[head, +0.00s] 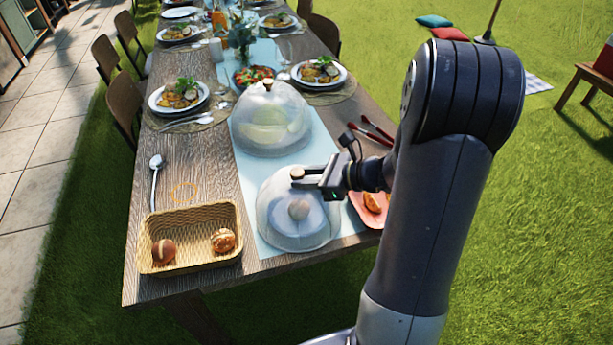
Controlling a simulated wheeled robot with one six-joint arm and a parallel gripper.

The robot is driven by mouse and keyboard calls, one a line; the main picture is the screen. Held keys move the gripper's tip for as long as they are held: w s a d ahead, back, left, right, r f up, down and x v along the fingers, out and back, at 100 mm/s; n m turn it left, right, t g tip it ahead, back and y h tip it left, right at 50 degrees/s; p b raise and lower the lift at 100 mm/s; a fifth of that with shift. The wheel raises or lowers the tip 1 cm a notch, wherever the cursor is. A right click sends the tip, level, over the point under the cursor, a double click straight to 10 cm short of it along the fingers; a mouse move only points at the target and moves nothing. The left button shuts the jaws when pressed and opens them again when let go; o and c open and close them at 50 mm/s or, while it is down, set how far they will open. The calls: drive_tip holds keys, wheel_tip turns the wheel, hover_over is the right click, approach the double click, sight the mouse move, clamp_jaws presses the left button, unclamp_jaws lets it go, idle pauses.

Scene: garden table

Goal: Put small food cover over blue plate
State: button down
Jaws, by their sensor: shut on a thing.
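The small food cover (275,200) is a clear dome at the near end of the table, on the light blue runner. My gripper (305,179) is at its top, shut on its small brown knob (297,173). My gripper hides part of the dome's upper right.
A larger clear cover (270,112) stands just behind. A wicker basket (188,270) with two rolls is at the near left, a spoon (155,180) behind it. A pink plate (372,212) with food is close on the right, red-handled utensils (375,131) behind it. Bare wood lies left of the runner.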

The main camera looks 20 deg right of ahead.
drive_tip(key=c, duration=1)
unclamp_jaws()
drive_tip(key=shift+o, duration=0.2)
drive_tip(key=shift+d, duration=0.1)
drive_tip(key=v, duration=1)
drive_tip(key=shift+s+d+r, duration=0.2)
drive_tip(key=shift+s, duration=0.05)
drive_tip(key=x, duration=1.1)
drive_tip(key=shift+r+p, duration=0.3)
drive_tip(key=shift+r, duration=0.1)
